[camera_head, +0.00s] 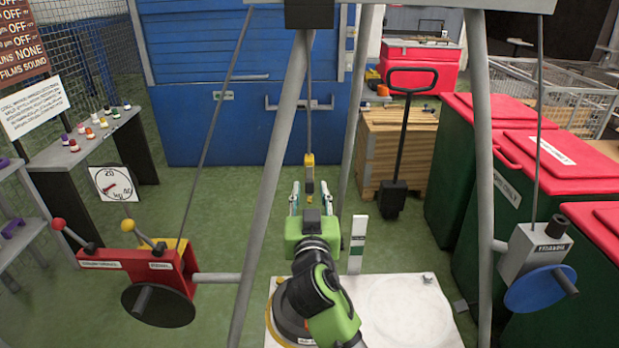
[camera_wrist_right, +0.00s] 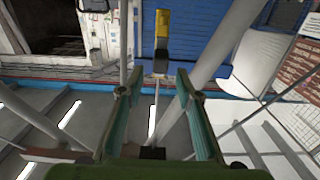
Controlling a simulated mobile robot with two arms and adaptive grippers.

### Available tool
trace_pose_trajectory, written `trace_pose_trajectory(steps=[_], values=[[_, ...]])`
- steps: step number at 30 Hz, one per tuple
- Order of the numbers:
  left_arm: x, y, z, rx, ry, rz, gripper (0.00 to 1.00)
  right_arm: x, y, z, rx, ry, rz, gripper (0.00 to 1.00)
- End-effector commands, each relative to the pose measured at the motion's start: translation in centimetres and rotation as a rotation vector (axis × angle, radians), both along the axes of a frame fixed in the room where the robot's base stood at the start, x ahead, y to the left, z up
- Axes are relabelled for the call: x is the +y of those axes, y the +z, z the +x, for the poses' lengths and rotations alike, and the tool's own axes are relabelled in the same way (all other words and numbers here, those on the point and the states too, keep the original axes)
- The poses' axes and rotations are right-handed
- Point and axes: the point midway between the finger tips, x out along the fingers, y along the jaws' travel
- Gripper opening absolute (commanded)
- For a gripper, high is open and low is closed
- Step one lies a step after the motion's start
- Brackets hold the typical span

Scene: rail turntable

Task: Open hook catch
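A yellow and black hook block (camera_head: 309,160) hangs upright on a thin cable in the middle of the head view. The catch itself is too small to make out. The hook block also shows in the right wrist view (camera_wrist_right: 162,24), top centre, beyond the fingertips. My right gripper (camera_head: 310,187) is green with pale teal fingers, which are spread with a gap between them. Its fingers also show in the right wrist view (camera_wrist_right: 156,80), open, with nothing held between them. The hook block lines up with the gap. My left gripper is not in view.
Grey frame legs (camera_head: 272,180) stand on both sides of my right arm. A red winch (camera_head: 140,265) is at left and a grey winch with blue disc (camera_head: 535,250) at right. A white base plate (camera_head: 400,310) lies below.

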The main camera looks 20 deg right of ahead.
Motion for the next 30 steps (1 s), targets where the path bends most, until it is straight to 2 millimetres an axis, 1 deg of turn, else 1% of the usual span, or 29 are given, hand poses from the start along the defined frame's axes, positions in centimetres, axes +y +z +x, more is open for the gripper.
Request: trace_pose_trajectory(steps=[1,3,9,13,20,21,23,24,30], values=[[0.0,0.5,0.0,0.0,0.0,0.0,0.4,-0.3,0.3,0.9,0.0,-0.001,-0.002,0.32],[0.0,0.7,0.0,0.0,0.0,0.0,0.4,-0.5,0.2,1.9,0.0,0.001,-0.001,0.32],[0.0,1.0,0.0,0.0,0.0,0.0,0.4,-1.0,0.0,3.6,0.001,0.001,0.0,0.32],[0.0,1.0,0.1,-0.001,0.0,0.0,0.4,-1.1,0.0,3.9,0.001,0.001,0.001,0.32],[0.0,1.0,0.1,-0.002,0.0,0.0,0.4,-1.1,-0.1,3.9,0.001,0.001,0.001,0.32],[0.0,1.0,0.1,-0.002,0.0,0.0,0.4,-1.1,-0.1,3.9,0.001,0.001,0.001,0.22],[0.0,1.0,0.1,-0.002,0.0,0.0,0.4,-1.1,-0.1,3.9,0.001,0.001,0.001,0.06],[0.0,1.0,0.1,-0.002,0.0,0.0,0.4,-1.1,-0.1,3.9,0.001,0.001,0.001,0.0],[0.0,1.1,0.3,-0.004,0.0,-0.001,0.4,-1.1,0.0,4.0,0.003,0.001,0.002,0.0]])
